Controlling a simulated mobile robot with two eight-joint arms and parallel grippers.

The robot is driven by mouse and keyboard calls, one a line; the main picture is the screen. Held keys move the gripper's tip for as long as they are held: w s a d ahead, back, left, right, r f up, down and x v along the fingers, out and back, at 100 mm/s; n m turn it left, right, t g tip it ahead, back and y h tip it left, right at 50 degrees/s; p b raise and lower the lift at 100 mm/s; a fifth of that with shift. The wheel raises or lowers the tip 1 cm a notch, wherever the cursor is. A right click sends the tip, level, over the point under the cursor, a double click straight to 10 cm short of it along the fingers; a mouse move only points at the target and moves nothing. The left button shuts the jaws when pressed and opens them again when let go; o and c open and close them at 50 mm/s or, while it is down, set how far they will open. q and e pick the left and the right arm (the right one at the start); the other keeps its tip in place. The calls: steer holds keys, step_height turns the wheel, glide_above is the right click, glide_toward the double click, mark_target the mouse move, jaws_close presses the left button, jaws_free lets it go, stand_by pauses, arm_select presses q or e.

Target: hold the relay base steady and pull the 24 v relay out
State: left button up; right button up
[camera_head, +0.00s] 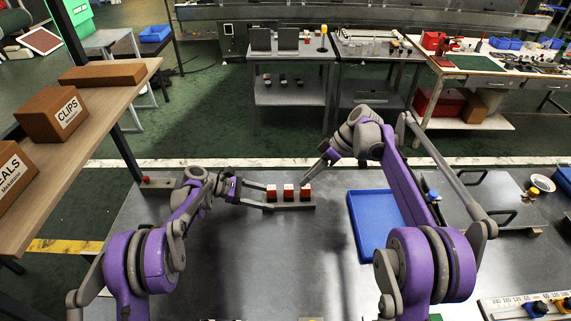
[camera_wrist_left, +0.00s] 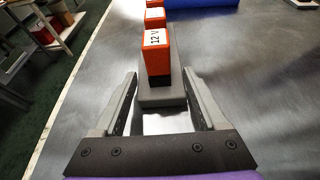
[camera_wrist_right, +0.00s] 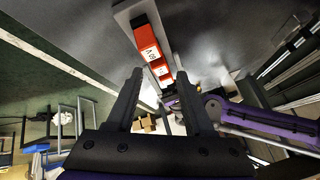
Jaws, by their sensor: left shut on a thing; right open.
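Three orange-red relays stand in a row on a grey relay base (camera_head: 293,206). The left relay (camera_head: 271,192) is labelled 12 V in the left wrist view (camera_wrist_left: 156,52); the middle relay (camera_head: 288,191) and right relay (camera_head: 305,191) are beside it. White labels show in the right wrist view, but I cannot read which is the 24 V relay. My left gripper (camera_head: 267,195) is shut on the base's left end, its fingers along both sides in the left wrist view (camera_wrist_left: 162,90). My right gripper (camera_head: 310,176) is open and empty, just above and behind the right relay.
A blue tray (camera_head: 376,224) lies on the dark table right of the base. Black handles (camera_head: 468,178) and a ruler-like strip (camera_head: 527,305) are farther right. A shelf with boxes (camera_head: 52,114) stands at the left. The table in front of the base is clear.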

mark_target(289, 187)
steer(key=a+r+m+h, duration=0.1)
steer(key=a+m+h, duration=0.1)
steer(key=m, duration=0.1)
steer(key=a+r+m+h, duration=0.1)
steer(key=r+m+h, duration=0.1)
steer(key=m, duration=0.2)
steer(key=a+r+m+h, duration=0.2)
steer(key=m, duration=0.1)
steer(key=shift+s+a+m+h, duration=0.1)
steer(key=shift+a+m+h, duration=0.2)
steer(key=shift+m, duration=0.1)
steer(key=shift+m+t+h, duration=0.4)
steer(key=shift+m+h, duration=0.1)
steer(key=shift+m, duration=0.4)
steer(key=f, duration=1)
steer(key=shift+a+f, duration=0.25)
steer(key=shift+f, duration=0.1)
jaws_close()
